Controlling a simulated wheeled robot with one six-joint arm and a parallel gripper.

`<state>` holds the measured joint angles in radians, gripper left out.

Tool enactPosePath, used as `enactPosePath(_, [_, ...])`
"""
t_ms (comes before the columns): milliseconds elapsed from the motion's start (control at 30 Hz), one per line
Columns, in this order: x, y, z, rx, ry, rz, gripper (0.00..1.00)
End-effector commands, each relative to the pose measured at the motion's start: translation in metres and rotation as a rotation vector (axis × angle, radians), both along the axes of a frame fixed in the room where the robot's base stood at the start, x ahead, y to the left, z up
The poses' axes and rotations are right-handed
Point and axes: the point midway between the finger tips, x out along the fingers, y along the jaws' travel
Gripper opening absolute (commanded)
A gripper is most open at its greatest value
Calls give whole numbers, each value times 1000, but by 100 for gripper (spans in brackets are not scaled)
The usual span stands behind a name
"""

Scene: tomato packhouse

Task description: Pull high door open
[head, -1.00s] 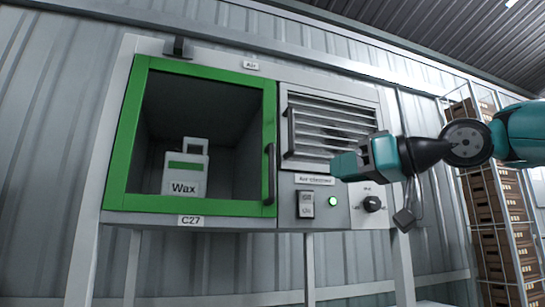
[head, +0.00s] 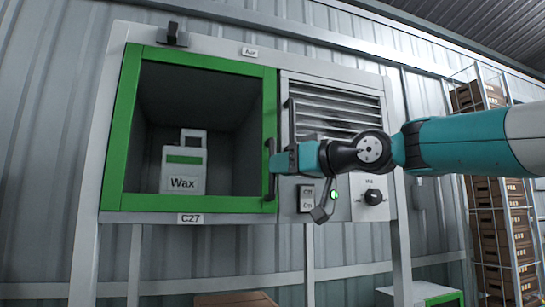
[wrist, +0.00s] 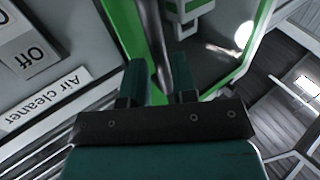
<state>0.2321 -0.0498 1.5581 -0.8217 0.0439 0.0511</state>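The high door (head: 120,135) is a green frame around a clear pane on the cabinet labelled C27, and it looks shut. Its dark upright handle (head: 271,170) is on the right side of the frame. My gripper (head: 274,163) is at this handle, reaching in from the right. In the wrist view, the dark bar of the handle (wrist: 158,30) runs down between the two fingertips of my gripper (wrist: 161,72). The fingers stand one on each side of it; whether they press on it I cannot tell. A white Wax container (head: 183,172) stands behind the door.
Right of the door are a louvred vent (head: 335,100) with its own handle, an On/Off switch (head: 307,198) and a black knob (head: 373,197). A rack of brown crates (head: 490,190) stands at the right. A low green-and-white box (head: 440,297) shows at bottom right.

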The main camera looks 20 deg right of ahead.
Motion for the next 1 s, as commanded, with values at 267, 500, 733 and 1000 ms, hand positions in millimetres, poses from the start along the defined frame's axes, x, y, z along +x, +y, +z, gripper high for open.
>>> enactPosePath(267, [23, 15, 1, 1, -1, 1, 26])
enactPosePath(500, [24, 16, 0, 0, -1, -1, 26])
enactPosePath(733, [24, 16, 0, 1, -1, -1, 0])
enactPosePath(1000, [23, 22, 0, 0, -2, -5, 0])
